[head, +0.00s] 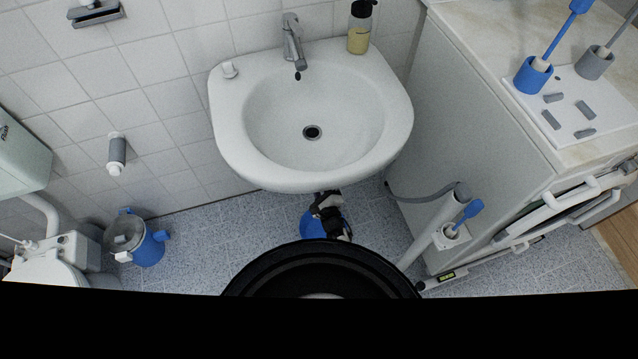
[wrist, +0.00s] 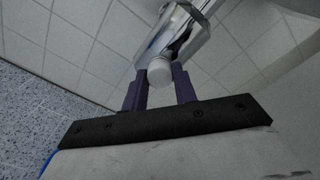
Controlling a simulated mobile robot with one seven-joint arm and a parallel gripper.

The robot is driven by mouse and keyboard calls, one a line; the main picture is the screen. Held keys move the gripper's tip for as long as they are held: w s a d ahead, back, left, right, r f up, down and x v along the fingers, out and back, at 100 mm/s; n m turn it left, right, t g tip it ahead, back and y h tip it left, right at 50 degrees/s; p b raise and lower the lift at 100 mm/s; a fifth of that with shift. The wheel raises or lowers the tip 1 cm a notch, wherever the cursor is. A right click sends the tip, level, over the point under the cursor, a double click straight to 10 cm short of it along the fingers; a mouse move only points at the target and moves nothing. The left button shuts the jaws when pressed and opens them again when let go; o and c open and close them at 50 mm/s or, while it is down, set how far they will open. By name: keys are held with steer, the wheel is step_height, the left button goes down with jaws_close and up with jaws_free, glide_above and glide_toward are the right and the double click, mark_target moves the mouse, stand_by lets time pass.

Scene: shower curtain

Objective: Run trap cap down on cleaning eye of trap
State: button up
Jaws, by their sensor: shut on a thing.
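The trap cap (wrist: 159,72) is a small white round piece in the wrist view. My gripper (wrist: 158,82) has its two dark fingers on either side of it and is shut on it. The shiny metal trap (wrist: 190,38) lies directly behind and above the cap, running up to the right. The cap overlaps the trap's end in the picture, and the cleaning eye is hidden behind it. I cannot tell whether the cap touches or sits on the eye. In the head view my gripper (head: 325,203) is under the front rim of the washbasin, which hides the trap.
The washbasin (head: 235,150) overhangs the gripper. A cabinet (head: 475,130) and a grey pipe (head: 435,225) stand to its right. A blue object (head: 313,226) shows below it. Floor between bucket and gripper is clear.

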steer(key=shift+s+f, duration=0.1)
steer(key=shift+f, duration=0.05)
steer(key=shift+c, duration=0.6)
steer(key=o, duration=0.9)
steer(key=p+v, duration=0.4)
steer(key=v, duration=1.3)
steer(key=shift+s, duration=0.35)
steer(key=shift+d, duration=0.1)
